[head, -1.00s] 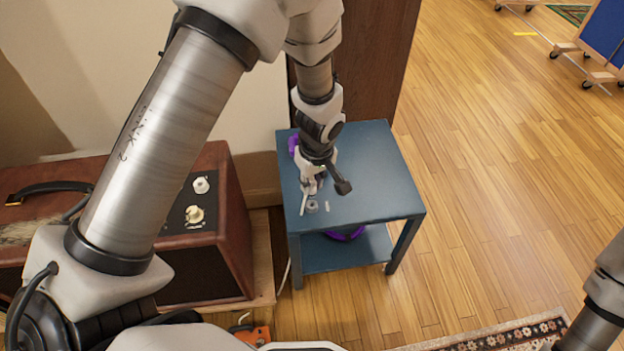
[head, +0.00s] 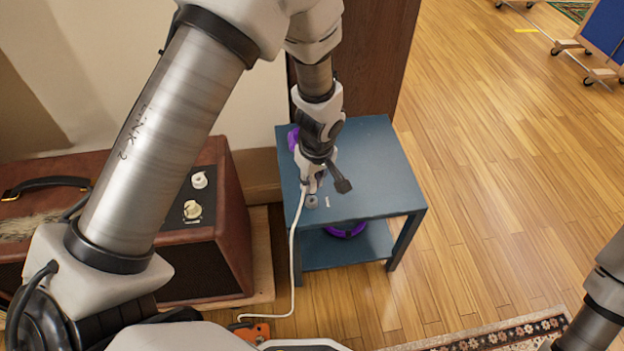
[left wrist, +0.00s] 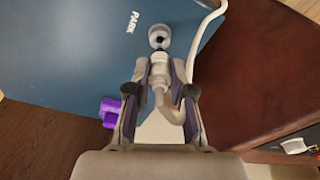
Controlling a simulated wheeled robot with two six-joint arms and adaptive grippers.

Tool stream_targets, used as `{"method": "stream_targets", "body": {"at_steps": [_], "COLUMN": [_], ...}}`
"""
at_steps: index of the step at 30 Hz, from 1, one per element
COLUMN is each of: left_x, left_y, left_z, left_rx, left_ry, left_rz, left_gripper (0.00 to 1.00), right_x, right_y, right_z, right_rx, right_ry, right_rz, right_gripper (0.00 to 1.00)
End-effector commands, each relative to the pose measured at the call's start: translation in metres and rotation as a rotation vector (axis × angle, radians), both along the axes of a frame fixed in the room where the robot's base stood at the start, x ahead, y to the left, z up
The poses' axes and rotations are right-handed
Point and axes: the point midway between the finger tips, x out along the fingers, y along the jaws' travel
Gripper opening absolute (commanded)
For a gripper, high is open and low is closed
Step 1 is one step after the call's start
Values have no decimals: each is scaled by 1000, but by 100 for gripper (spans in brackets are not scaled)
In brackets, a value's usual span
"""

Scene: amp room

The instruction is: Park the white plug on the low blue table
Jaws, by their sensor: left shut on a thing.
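The white plug (left wrist: 160,80) is between the fingers of my left gripper (left wrist: 161,92), which is shut on it. A white cable (head: 292,262) hangs from the gripper in the head view. The low blue table (head: 385,180) is under my left gripper (head: 313,186). On its top are a grey round holder with a dark hole (left wrist: 159,37) and a white PARK label (left wrist: 132,22). In the left wrist view the plug's tip is just short of the holder; I cannot tell its height. The holder (head: 311,202) shows beside the gripper in the head view. My right gripper is out of view.
A brown amplifier (head: 232,225) with white knobs stands left of the table. A purple object (head: 293,138) is at the table's back left, another (head: 346,230) on the lower shelf. An orange object (head: 256,332) lies on the floor at the cable's end. Open floor (head: 490,200) lies right.

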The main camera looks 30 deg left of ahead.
Motion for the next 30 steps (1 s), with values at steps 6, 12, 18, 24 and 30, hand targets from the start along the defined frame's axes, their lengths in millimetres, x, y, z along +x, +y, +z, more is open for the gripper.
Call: {"method": "stream_targets", "body": {"at_steps": [6, 12, 18, 24, 30], "left_x": [0, 0, 0, 0, 0], "left_y": [0, 0, 0, 0, 0], "left_z": [0, -1, -4, -7, -10], "left_rx": [0, 0, 0, 0, 0], "left_ry": [0, 0, 0, 0, 0], "left_rz": [0, 0, 0, 0, 0], "left_gripper": [0, 0, 0, 0, 0], "right_x": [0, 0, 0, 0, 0], "right_y": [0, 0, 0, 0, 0], "right_z": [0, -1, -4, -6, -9], "right_rx": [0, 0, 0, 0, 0], "right_ry": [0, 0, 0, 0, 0], "right_rz": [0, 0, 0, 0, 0], "right_gripper": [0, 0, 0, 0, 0]}}
